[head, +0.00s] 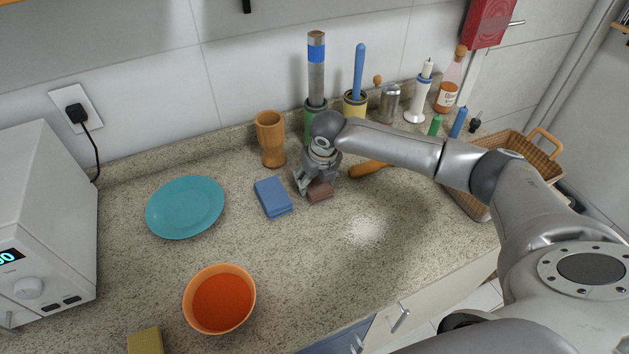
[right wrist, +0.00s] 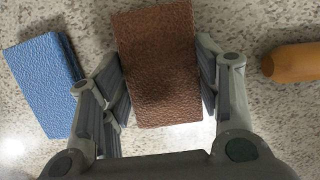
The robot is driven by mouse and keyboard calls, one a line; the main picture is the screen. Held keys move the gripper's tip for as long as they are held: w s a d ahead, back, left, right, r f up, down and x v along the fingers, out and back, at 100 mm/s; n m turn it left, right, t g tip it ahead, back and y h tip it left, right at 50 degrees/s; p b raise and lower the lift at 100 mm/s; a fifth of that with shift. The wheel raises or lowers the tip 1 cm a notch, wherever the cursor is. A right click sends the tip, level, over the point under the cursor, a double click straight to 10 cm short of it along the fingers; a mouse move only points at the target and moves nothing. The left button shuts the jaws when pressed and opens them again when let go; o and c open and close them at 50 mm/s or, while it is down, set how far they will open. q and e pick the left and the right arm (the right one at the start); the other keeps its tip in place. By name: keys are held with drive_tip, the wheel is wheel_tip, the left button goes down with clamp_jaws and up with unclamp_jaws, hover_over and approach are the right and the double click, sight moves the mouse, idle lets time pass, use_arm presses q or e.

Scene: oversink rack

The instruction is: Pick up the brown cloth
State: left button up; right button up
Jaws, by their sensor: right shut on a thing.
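The brown cloth (head: 320,191) is a small folded block on the speckled counter in the head view. It also shows large in the right wrist view (right wrist: 158,60), between the two fingers. My right gripper (head: 309,187) reaches down over it and is shut on it, one finger on each side. The gripper hides part of the cloth in the head view. The cloth appears at or very near counter height; I cannot tell whether it touches. My left gripper is not in view.
A blue folded cloth (head: 272,197) lies close to the left of the brown one. A wooden cup (head: 270,140) and utensil holders stand behind. An orange-brown object (head: 368,170) lies to the right. A teal plate (head: 185,207) and orange bowl (head: 219,298) are further left.

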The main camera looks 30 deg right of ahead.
sight(315, 180)
drive_tip(key=shift+r, duration=0.1)
drive_tip(key=shift+r+b, duration=0.3)
drive_tip(key=shift+r, duration=0.1)
wheel_tip(315, 180, up, 2)
drive_tip(key=shift+w+r+b, duration=0.1)
drive_tip(key=shift+r+b, duration=0.05)
drive_tip(key=shift+b, duration=0.35)
drive_tip(key=s+a+r+b, duration=0.1)
drive_tip(key=s+a+r, duration=0.1)
drive_tip(key=a+r, duration=0.3)
drive_tip(key=s+a+r+b, duration=0.1)
drive_tip(key=a+r, duration=0.3)
drive_tip(key=a, duration=0.4)
drive_tip(key=shift+s+a+r, duration=0.15)
drive_tip(key=shift+s+r, duration=0.25)
drive_tip(key=shift+s, duration=0.45)
drive_tip(key=shift+o, duration=1.3)
drive_tip(key=shift+c, duration=1.3)
